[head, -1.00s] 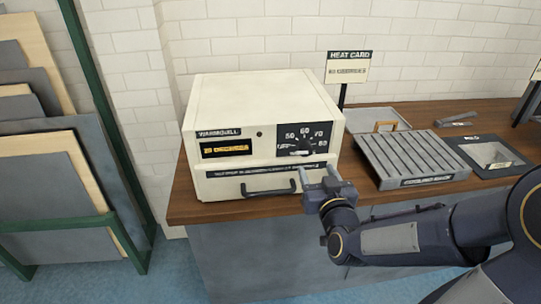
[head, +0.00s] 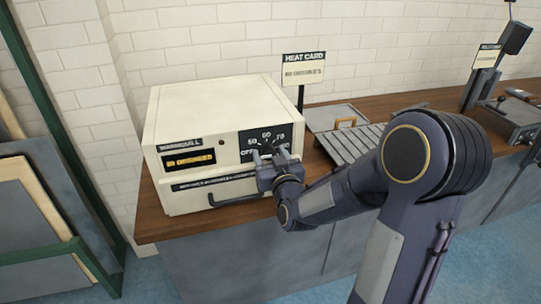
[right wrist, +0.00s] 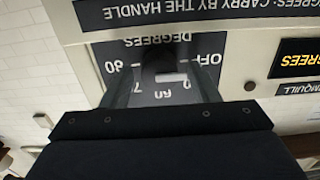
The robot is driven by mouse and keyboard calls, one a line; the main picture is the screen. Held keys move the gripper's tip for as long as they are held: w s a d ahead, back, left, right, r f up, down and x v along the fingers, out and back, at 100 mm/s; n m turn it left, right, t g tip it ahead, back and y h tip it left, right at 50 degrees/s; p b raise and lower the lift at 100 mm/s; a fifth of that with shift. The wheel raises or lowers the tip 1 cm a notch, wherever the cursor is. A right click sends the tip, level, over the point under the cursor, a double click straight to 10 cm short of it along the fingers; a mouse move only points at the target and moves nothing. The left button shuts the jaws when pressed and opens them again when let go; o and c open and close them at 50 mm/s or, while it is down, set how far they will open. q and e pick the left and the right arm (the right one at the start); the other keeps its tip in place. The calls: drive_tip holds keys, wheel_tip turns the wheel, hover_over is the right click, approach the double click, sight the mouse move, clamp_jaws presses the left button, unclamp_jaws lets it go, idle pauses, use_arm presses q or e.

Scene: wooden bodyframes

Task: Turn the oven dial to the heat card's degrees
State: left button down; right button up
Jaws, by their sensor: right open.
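The cream oven (head: 215,150) stands on the wooden bench with its dial panel (head: 284,131) at the right of its front. The panel reads OFF, 50, 60 and 70 in the head view. My right gripper (head: 270,152) is open at the panel. In the right wrist view, upside down, its fingers stand either side of the dark dial (right wrist: 160,66); contact is unclear. My left gripper is not in view.
An oven display (head: 189,160) glows amber, its number unclear. A dark handle (head: 234,199) sits below. A slatted grey rack (head: 345,146) and tray (head: 330,115) lie right of the oven. A green-framed rack of boards (head: 45,215) stands left.

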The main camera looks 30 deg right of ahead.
drive_tip(key=c, duration=1)
drive_tip(key=shift+f+m+b, duration=0.15)
drive_tip(key=shift+m+b, duration=0.25)
drive_tip(key=shift+b, duration=0.3)
drive_tip(key=m+b, duration=0.5)
drive_tip(key=b, duration=0.1)
drive_tip(key=m+b, duration=0.6)
drive_tip(key=b, duration=0.1)
drive_tip(key=shift+s+d+f, duration=0.1)
drive_tip(key=shift+d+f, duration=0.05)
drive_tip(key=shift+f, duration=0.05)
drive_tip(key=m+b, duration=1.2)
drive_tip(key=m, duration=0.7)
drive_tip(key=shift+f, duration=0.2)
drive_tip(key=m+b, duration=0.2)
drive_tip(key=m, duration=0.3)
drive_tip(key=shift+r, duration=0.1)
